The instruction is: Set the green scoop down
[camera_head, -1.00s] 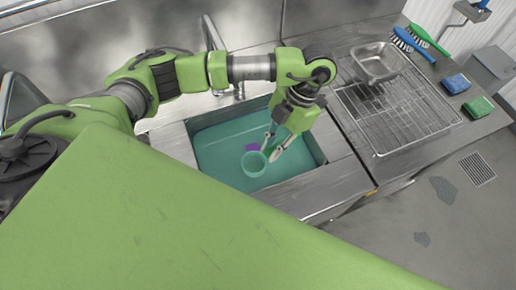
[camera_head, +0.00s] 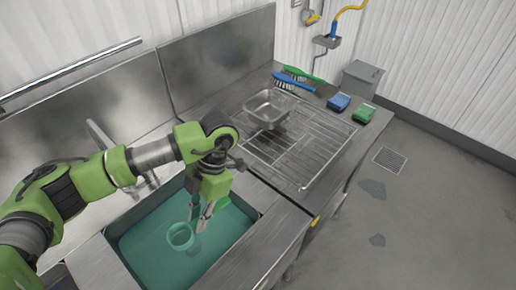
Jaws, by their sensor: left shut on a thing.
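The green scoop (camera_head: 181,237) is a translucent teal-green cup over the sink basin (camera_head: 222,250), at the lower left of the head view. My left gripper (camera_head: 203,217) points down into the basin just right of and above the cup, and it is shut on the scoop. Green shows along the fingers, but I cannot make out the exact grip on the handle. I cannot tell whether the cup touches the green-blue surface in the basin. My right gripper is out of view.
Right of the sink, a wire rack (camera_head: 303,150) lies on the steel counter, with a metal pan (camera_head: 270,108) at its back left. Blue (camera_head: 296,84) and green (camera_head: 310,76) brushes lie behind. Blue (camera_head: 339,102) and green (camera_head: 363,113) sponges sit near the counter's right edge.

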